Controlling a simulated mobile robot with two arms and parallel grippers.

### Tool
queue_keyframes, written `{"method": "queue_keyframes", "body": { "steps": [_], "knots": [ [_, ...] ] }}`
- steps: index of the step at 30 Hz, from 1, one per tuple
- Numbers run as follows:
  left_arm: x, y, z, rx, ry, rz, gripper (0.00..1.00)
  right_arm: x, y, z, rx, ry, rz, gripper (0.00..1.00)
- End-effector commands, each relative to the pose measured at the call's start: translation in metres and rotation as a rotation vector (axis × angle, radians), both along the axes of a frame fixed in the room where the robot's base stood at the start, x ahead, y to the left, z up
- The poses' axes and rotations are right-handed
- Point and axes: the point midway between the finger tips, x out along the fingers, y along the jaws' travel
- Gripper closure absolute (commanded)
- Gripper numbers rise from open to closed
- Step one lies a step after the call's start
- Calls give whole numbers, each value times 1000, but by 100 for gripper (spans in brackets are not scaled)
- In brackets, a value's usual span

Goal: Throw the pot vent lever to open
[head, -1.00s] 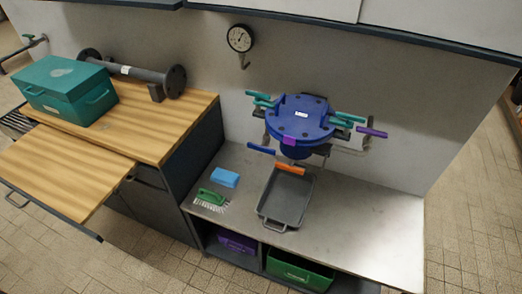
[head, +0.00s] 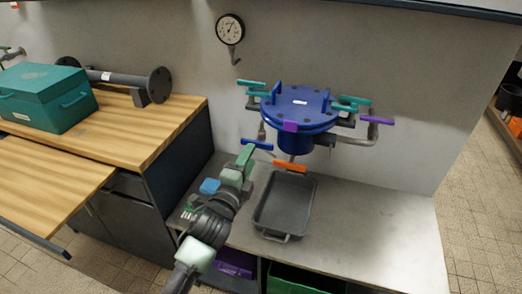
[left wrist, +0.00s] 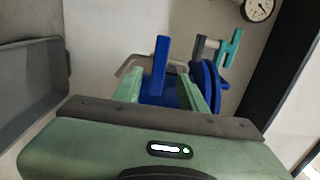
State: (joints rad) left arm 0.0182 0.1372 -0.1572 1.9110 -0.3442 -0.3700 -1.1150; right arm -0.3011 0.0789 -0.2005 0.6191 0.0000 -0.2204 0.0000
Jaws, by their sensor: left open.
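The blue pot (head: 297,108) has a flanged lid and sits on pipes against the wall. A blue lever (head: 257,144) sticks out at its lower left; it also shows upright in the left wrist view (left wrist: 160,64). Other levers are orange (head: 290,166), purple (head: 377,120) and teal (head: 251,83). I cannot read which one is marked as the vent. My left gripper (head: 244,158) is open, just below the blue lever. In the left wrist view the lever appears between the fingers; I cannot tell whether they touch it. My right gripper is not in view.
A grey tray (head: 286,205) lies on the bench below the pot. A blue sponge (head: 209,186) lies left of my arm, with a brush partly hidden. A teal box (head: 46,95) and dark pipe (head: 118,76) stand on the wooden counter. A gauge (head: 230,29) hangs on the wall.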

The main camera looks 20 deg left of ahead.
Motion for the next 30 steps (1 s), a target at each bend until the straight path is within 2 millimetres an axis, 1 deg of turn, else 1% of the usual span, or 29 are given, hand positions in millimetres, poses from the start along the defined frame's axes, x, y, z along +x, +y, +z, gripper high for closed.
{"method": "queue_keyframes", "body": {
  "steps": [6, 12, 16, 23, 24, 26, 27, 28, 29, 30],
  "knots": [
    [36, -1, 1, -4, 2, 0, 58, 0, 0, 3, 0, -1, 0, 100],
    [62, -3, 0, -5, 3, -1, 58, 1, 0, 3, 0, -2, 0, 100],
    [69, -3, -1, -5, 4, -1, 58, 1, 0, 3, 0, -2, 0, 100],
    [70, -3, -1, -5, 4, -1, 58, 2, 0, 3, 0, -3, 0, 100],
    [70, -3, -1, -6, 4, -1, 61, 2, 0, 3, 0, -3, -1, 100],
    [70, -3, -1, -6, 4, -2, 78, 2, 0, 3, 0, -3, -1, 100],
    [70, -3, -1, -6, 4, -1, 89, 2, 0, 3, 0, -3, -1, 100],
    [69, -3, -1, -6, 4, -1, 97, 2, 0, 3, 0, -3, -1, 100],
    [69, -3, -1, -6, 4, -1, 100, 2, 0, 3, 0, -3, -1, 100],
    [69, -3, -1, -6, 4, -1, 100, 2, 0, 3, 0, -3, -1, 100]
  ]
}}
